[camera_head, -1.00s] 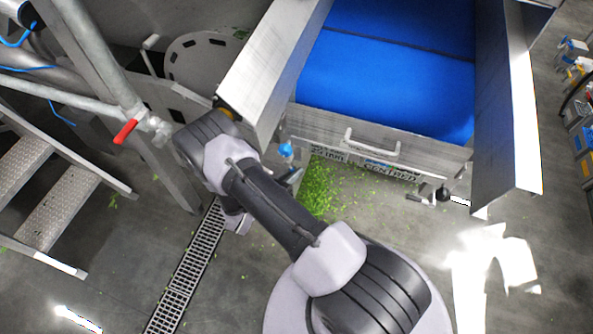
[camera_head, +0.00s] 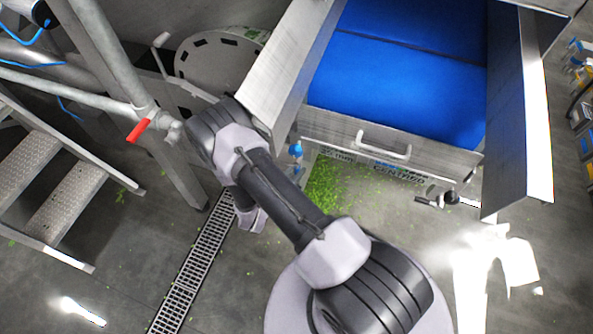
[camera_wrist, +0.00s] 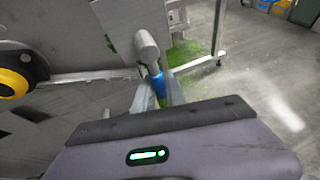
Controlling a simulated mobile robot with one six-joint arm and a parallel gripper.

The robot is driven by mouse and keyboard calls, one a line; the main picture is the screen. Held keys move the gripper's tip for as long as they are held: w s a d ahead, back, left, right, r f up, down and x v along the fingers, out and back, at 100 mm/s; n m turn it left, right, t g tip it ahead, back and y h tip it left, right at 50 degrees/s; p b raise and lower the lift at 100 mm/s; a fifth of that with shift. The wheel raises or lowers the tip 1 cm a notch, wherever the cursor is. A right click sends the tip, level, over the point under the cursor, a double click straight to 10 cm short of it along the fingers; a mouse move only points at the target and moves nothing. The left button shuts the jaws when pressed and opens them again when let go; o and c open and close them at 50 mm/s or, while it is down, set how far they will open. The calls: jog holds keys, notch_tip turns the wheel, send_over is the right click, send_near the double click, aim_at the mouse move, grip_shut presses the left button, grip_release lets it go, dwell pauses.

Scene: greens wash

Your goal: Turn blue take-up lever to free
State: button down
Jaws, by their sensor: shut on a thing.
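The take-up lever (camera_wrist: 158,86) has a blue grip below a grey rounded end, and stands in the middle of the wrist view. My gripper (camera_wrist: 160,95) is shut on the blue grip, with a pale finger on either side. Its fingers partly cover the grip. In the head view a small blue knob (camera_head: 296,151) shows at the conveyor's left front corner; I cannot tell whether it is this lever's grip. My fingers are not clear there. The lever's free mark is not readable.
The conveyor's blue belt (camera_head: 395,85) lies between steel side walls. A front handle (camera_head: 383,147) and a black knob (camera_head: 451,198) are nearby. A red-handled valve (camera_head: 138,130) and steps (camera_head: 65,205) are at left. Green scraps (camera_head: 330,190) lie on the floor.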

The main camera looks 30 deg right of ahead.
jog(key=shift+w, duration=0.1)
jog(key=c, duration=1.4)
grip_release()
jog(key=p+v, duration=0.4)
jog(key=v, duration=1.3)
jog(key=shift+a, duration=0.25)
jog(key=shift+a, duration=0.1)
